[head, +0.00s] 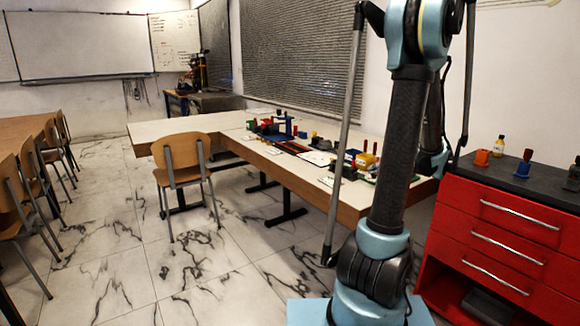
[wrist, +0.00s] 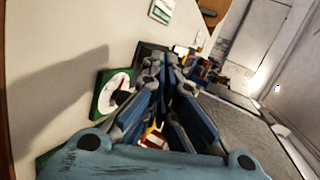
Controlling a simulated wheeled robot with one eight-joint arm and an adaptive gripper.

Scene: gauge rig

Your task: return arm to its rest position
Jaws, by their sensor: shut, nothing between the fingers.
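My gripper (wrist: 163,68) is shut and empty in the wrist view, its dark fingers reaching out over a pale table top. A round white dial in a green frame (wrist: 112,92) lies to the left of the fingers. In the head view my arm stands upright at the right of centre, and I cannot make out the fingertips there. The long work table (head: 225,132) stands behind my arm, with several small coloured parts along its far side. Part of the table is hidden by my arm.
A red drawer cabinet (head: 488,232) stands close at the right, with an orange cup (head: 482,158) and a small bottle (head: 499,145) on top. A wooden chair (head: 182,163) stands at the table's front.

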